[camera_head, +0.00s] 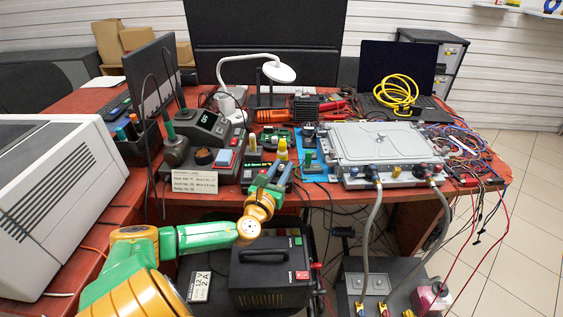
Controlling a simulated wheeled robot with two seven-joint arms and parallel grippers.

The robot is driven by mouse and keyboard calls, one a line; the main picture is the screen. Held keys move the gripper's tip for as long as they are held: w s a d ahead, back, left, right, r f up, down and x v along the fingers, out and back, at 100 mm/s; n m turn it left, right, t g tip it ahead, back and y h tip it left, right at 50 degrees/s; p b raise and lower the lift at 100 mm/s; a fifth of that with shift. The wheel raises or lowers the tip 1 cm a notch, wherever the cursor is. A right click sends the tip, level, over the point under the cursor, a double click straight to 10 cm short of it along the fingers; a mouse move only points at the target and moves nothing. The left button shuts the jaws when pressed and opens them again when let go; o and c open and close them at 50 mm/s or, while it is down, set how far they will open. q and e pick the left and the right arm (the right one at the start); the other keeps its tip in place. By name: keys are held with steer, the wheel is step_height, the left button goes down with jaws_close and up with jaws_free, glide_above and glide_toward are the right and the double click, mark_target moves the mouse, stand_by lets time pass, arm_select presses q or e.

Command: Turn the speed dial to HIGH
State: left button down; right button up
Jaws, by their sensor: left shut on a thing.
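My left gripper (272,174) reaches up from the lower left to the front edge of the red workbench. Its blue-grey fingers are shut at the front of a small dark unit (255,172) with a green lit display. The speed dial appears to be between the fingertips; they hide it, so I cannot read its setting or any HIGH mark. My right gripper is not in view.
A soldering station (208,125) and a paper label (195,184) are left of the gripper. A black power box (270,275) stands below it. The grey plate with hoses (375,143) lies to the right. Loose wires (465,140) hang off the right edge.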

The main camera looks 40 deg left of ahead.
mark_target(280, 171)
arm_select(q)
steer(key=c, duration=0.6)
jaws_free()
steer(key=shift+c, duration=0.2)
steer(key=shift+s, duration=0.1)
steer(key=shift+p+v, duration=0.5)
steer(key=shift+v, duration=2.95)
